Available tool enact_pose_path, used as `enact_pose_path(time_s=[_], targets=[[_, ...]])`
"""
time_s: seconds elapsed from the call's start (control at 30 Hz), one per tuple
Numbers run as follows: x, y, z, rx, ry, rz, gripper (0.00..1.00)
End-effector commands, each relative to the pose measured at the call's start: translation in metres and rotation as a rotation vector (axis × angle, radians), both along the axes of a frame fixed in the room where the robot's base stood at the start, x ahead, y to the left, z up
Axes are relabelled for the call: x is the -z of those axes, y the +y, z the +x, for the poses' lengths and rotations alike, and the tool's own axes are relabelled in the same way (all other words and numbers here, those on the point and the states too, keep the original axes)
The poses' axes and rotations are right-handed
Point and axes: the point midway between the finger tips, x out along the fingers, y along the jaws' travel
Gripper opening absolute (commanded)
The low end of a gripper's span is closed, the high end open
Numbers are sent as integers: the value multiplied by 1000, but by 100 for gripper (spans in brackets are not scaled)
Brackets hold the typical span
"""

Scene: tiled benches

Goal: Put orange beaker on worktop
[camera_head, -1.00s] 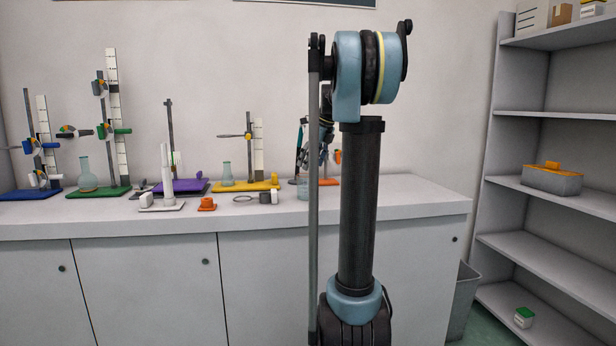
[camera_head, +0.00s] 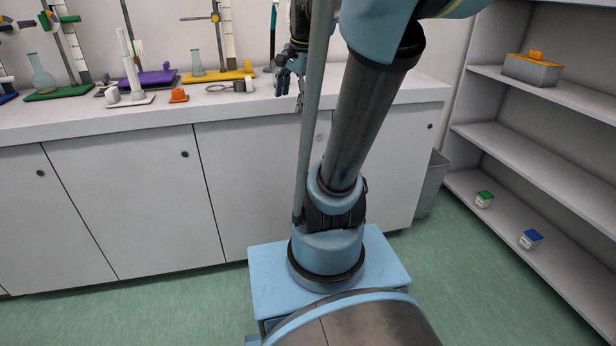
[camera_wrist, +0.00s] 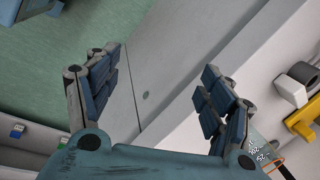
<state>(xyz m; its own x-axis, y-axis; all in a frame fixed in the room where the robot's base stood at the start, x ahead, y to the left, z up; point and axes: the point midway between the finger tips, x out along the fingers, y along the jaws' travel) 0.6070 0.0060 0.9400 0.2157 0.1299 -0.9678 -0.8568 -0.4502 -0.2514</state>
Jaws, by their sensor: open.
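My gripper (camera_head: 290,88) is in front of the bench, close to its front edge. In the wrist view my gripper (camera_wrist: 160,90) is open, with only floor and bench front between its fingers. A clear beaker with printed measuring marks and an orange line (camera_wrist: 262,157) shows partly at the lower right of the wrist view, beyond the right finger. The finger covers part of it. I cannot make the beaker out in the head view, where my arm hides that part of the bench. The pale worktop (camera_head: 230,105) runs along the wall.
On the worktop stand a yellow-based stand (camera_head: 215,76), a purple base (camera_head: 153,78), an orange piece (camera_head: 179,96), a white stand (camera_head: 131,98) and a green-based stand with a flask (camera_head: 60,92). Shelves (camera_head: 540,140) are at right, a grey bin (camera_head: 432,185) beside the bench.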

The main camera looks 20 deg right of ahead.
Motion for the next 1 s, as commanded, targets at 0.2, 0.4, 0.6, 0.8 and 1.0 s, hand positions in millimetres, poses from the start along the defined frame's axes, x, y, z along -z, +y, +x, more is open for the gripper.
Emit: enact_pose_path(time_s=[0.2, 0.4, 0.6, 0.8, 1.0], targets=[[60, 1, -73, -384, -32, -131, 74], [118, -2, -130, -733, -47, -244, 74], [162, -6, -165, -983, -51, -320, 74], [177, -6, -176, -1072, -50, -347, 74], [176, -6, -176, -1074, -51, -347, 74]])
